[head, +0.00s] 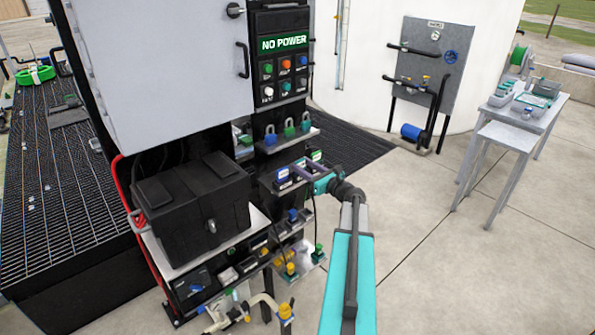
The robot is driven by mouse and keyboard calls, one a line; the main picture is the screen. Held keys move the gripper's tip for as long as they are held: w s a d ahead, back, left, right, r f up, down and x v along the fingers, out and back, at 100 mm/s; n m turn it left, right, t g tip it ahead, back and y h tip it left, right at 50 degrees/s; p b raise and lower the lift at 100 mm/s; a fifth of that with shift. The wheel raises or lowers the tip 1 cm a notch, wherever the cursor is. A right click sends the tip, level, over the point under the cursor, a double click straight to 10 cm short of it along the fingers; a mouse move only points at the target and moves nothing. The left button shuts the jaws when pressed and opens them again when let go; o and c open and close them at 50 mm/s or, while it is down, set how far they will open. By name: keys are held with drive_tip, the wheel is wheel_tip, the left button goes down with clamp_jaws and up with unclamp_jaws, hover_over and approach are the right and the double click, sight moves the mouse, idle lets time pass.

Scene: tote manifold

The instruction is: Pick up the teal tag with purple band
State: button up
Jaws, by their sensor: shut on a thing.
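My gripper (298,174) reaches left from the teal wrist to a dark shelf (268,193) on the front of the black panel stand. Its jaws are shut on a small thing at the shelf. That thing is mostly hidden by the fingers and too small to make out, so I cannot tell its colour or band. Small blue-and-white pieces (283,183) stand on this shelf beside the fingers. I cannot clearly pick out a teal tag with a purple band. I cannot tell whether the held thing is clear of the shelf.
Padlocks (289,128) stand on the shelf above. A lower shelf (303,264) holds small yellow, blue and green parts. A black box (195,208) is at the left. A grey table (530,115) stands far right. The concrete floor right of my arm is clear.

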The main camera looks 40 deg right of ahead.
drive_tip(key=shift+r, duration=0.25)
drive_tip(key=s+a+r, duration=0.4)
drive_tip(key=s+a, duration=0.3)
drive_tip(key=s, duration=0.4)
drive_tip(key=shift+s+a+r, duration=0.15)
drive_tip(key=shift+a+r, duration=0.15)
drive_tip(key=shift+r, duration=0.1)
idle(0.5)
drive_tip(key=shift+s+a+p, duration=0.1)
drive_tip(key=shift+s+p, duration=0.05)
drive_tip(key=shift+p, duration=0.65)
drive_tip(key=s+p, duration=0.1)
drive_tip(key=p, duration=0.3)
drive_tip(key=shift+s+a+p, duration=0.1)
drive_tip(key=shift+a+p, duration=0.3)
drive_tip(key=shift+s+a+f+p, duration=0.1)
drive_tip(key=shift+s+a+p, duration=0.1)
drive_tip(key=shift+p, duration=0.45)
